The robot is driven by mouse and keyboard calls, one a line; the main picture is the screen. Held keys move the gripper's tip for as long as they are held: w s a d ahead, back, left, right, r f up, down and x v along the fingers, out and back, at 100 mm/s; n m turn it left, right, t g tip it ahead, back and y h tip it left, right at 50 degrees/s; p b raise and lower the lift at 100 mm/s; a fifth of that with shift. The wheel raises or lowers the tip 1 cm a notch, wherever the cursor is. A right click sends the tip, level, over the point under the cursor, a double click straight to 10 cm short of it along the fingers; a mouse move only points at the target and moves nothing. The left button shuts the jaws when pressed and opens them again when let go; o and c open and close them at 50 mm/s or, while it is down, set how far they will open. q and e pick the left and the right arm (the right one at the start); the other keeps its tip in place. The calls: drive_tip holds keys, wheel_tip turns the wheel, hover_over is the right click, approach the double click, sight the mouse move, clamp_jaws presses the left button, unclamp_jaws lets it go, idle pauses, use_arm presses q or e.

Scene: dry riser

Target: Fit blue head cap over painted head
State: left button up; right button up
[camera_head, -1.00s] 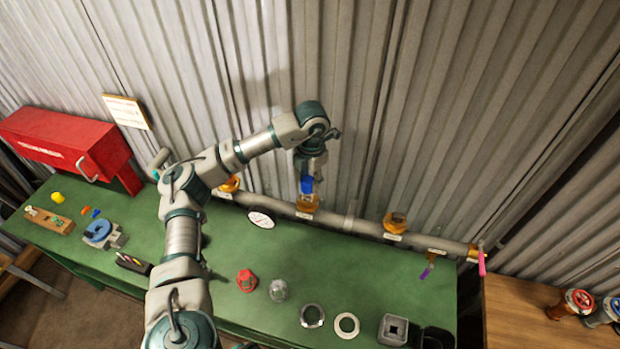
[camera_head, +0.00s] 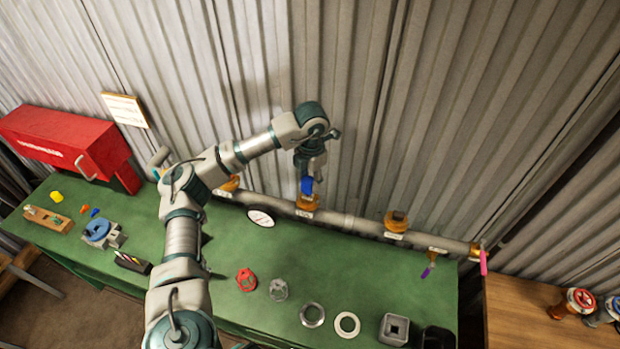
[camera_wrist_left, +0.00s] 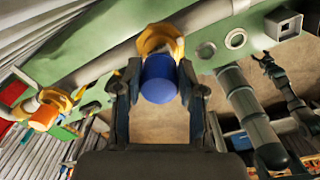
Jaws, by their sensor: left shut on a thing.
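The blue head cap (camera_head: 307,186) is held in my left gripper (camera_head: 309,180), directly above the middle brass-orange head (camera_head: 307,203) on the grey pipe. In the left wrist view, the blue cap (camera_wrist_left: 159,80) sits between the two fingers of my left gripper (camera_wrist_left: 159,92). The orange-yellow head (camera_wrist_left: 158,38) shows just beyond the cap, partly hidden by it. Cap and head look close or touching; I cannot tell whether the cap is around it. A dark claw-like end, apparently my right gripper (camera_wrist_left: 268,63), shows small in the wrist view; its jaw state is unclear.
The grey pipe (camera_head: 350,223) runs along the wall behind the green bench (camera_head: 340,265). Another orange head (camera_head: 396,220) stands to the right. A red fitting (camera_head: 246,280), a clear one (camera_head: 279,290) and rings (camera_head: 347,325) lie along the front. A red box (camera_head: 70,145) is at left.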

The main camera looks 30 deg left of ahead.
use_arm(q)
drive_tip(key=shift+f+b, duration=0.4)
drive_tip(key=shift+f, duration=0.3)
drive_tip(key=shift+f+b, duration=0.5)
drive_tip(key=shift+f, duration=0.2)
drive_tip(key=o, duration=0.8)
drive_tip(key=shift+o, duration=0.2)
wheel_tip(320, 180, up, 12)
drive_tip(key=shift+d, duration=0.1)
drive_tip(key=shift+f, duration=0.1)
